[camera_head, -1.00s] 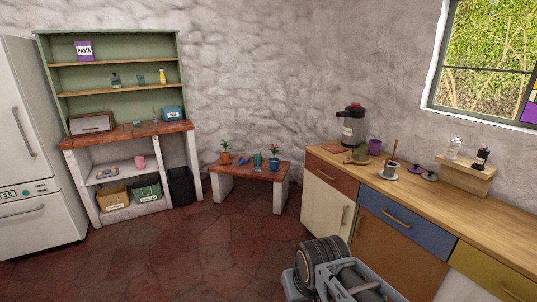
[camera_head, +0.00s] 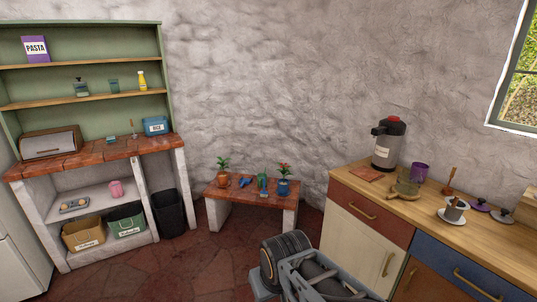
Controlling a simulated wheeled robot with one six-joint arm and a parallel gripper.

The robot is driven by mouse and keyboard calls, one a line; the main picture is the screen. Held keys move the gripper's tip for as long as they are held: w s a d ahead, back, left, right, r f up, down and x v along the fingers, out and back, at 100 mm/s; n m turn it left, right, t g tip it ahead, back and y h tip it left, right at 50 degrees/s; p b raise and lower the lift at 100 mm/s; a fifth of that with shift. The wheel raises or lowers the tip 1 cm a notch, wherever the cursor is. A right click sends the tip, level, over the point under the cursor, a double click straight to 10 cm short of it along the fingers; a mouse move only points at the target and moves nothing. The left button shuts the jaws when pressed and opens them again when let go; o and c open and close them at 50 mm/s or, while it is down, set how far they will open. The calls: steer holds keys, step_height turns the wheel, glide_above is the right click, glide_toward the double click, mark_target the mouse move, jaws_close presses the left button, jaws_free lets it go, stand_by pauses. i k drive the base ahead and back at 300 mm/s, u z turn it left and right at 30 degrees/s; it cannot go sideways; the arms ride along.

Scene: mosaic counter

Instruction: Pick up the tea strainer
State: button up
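I cannot make out the tea strainer for certain; the small items are too small to tell apart. On the wooden counter (camera_head: 480,236), an olive-toned see-through vessel (camera_head: 408,186) stands with a small tan piece at its left foot. A pale cup (camera_head: 453,212) with something grey in it stands on a white saucer to the right. Part of my own folded arm shows at the bottom centre, well short of these items. My gripper's fingers do not show.
A grey dispenser with a red top (camera_head: 388,145), a purple cup (camera_head: 419,172) and purple lids (camera_head: 480,206) are on the counter. A low red-tiled bench (camera_head: 232,196) holds plants. A green shelf unit (camera_head: 108,63) stands left. Red floor lies open between.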

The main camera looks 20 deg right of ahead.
mark_target(455, 207)
steer(key=z, duration=0.2)
steer(key=i, duration=1.55)
steer(key=z, duration=1.35)
steer(key=i, duration=0.95)
steer(key=z, duration=1.4)
steer(key=i, duration=0.35)
steer(key=z, duration=0.15)
